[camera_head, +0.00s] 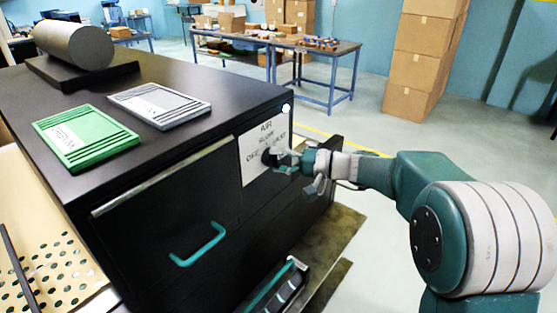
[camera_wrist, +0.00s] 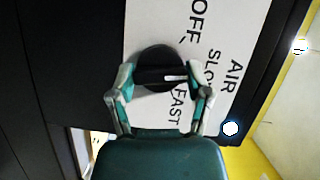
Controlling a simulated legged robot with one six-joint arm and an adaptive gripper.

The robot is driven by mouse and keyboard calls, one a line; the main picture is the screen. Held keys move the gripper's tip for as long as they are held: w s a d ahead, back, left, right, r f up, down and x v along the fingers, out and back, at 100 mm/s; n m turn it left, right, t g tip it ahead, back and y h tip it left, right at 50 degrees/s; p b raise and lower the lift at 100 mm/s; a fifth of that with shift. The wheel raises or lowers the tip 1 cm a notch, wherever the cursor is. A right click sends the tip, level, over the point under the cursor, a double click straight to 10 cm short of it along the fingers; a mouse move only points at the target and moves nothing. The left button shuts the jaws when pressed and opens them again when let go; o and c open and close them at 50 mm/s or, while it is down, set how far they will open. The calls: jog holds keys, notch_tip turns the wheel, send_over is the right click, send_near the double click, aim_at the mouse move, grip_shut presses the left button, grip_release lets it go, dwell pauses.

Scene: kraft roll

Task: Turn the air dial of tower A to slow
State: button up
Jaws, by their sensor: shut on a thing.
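The black air dial (camera_wrist: 155,56) sits on a white label plate (camera_wrist: 143,18) reading AIR, OFF, SLOW and FAST. In the head view my gripper (camera_head: 283,160) reaches from the right to the plate (camera_head: 252,174) on the black cabinet front, hiding part of the dial and lettering.
The cabinet top (camera_head: 215,82) carries a green louvred panel (camera_head: 88,140), a grey one (camera_head: 160,104) and a grey roll (camera_head: 75,45). A teal drawer handle (camera_head: 198,246) juts out left of the plate. A small white light (camera_head: 286,108) glows above it.

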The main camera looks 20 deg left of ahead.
jog(key=shift+f+m+y, duration=0.3)
jog(key=shift+m, duration=0.7)
jog(key=o, duration=1.1)
jog(key=shift+w, duration=0.1)
jog(key=shift+o, duration=0.2)
jog(key=shift+r, duration=0.1)
jog(key=d, duration=1.2)
